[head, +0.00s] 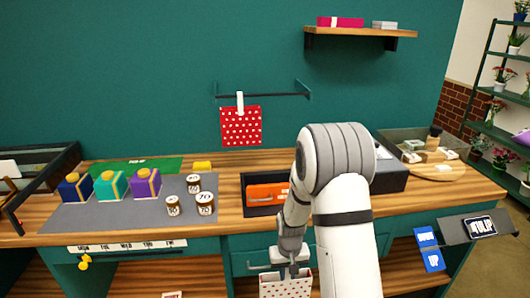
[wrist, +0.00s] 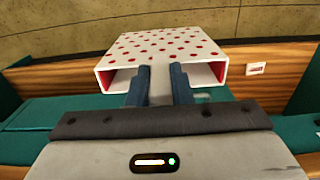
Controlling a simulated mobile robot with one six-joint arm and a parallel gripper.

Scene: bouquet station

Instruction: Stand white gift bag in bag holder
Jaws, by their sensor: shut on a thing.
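The white gift bag with red dots (head: 286,286) is at the bottom edge of the head view, in front of the counter, with its lower part cut off. In the wrist view, the bag (wrist: 170,47) shows its dotted side and its open, red-lined mouth facing the camera. My gripper (head: 288,258) is above the bag. In the wrist view, my gripper (wrist: 160,82) has its two dark fingers shut on the bag's pale handle strip at the mouth. I cannot make out with certainty which thing is the bag holder.
A red dotted bag (head: 240,127) hangs from a wall rail (head: 270,95). On the counter stand several coloured boxes (head: 108,186), labelled jars (head: 205,203) and an orange item (head: 267,194) in a dark tray. Wooden lower shelf boards (wrist: 275,85) with a white label (wrist: 257,68) lie near the bag.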

